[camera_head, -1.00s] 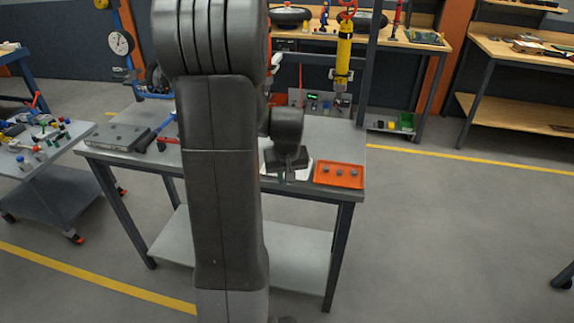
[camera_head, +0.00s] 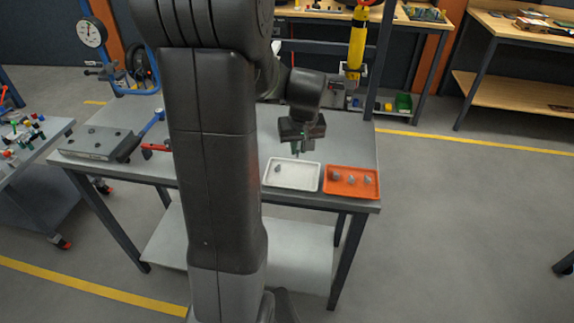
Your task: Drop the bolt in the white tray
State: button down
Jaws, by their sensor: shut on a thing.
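The white tray (camera_head: 307,187) lies on the grey workbench, left of the orange tray, with one small grey piece (camera_head: 278,168) at its left. My gripper (camera_head: 299,150) points down above the back edge of the white tray. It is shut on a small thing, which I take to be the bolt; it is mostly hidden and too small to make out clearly.
The orange tray (camera_head: 351,192) with several grey pieces touches or nearly touches the white tray's right side. A grey block (camera_head: 95,143), a blue-handled tool (camera_head: 148,130) and a red tool (camera_head: 156,148) lie at the bench's left. My arm hides the bench middle.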

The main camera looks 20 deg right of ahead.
jog(key=shift+s+f+b, duration=0.25)
jog(key=shift+f+b, duration=0.15)
jog(key=shift+f, duration=0.2)
jog(key=b, duration=0.3)
send_over(297, 172)
jog(key=s, duration=0.2)
jog(key=x, duration=0.4)
jog(key=shift+s+a+f, duration=0.2)
jog(key=shift+s+f, duration=0.05)
jog(key=shift+f, duration=0.15)
jog(key=c, duration=1.3)
grip_release()
jog(key=shift+r, duration=0.1)
jog(key=v, duration=1.3)
jog(key=shift+s+r, duration=0.2)
jog(key=shift+r, duration=0.1)
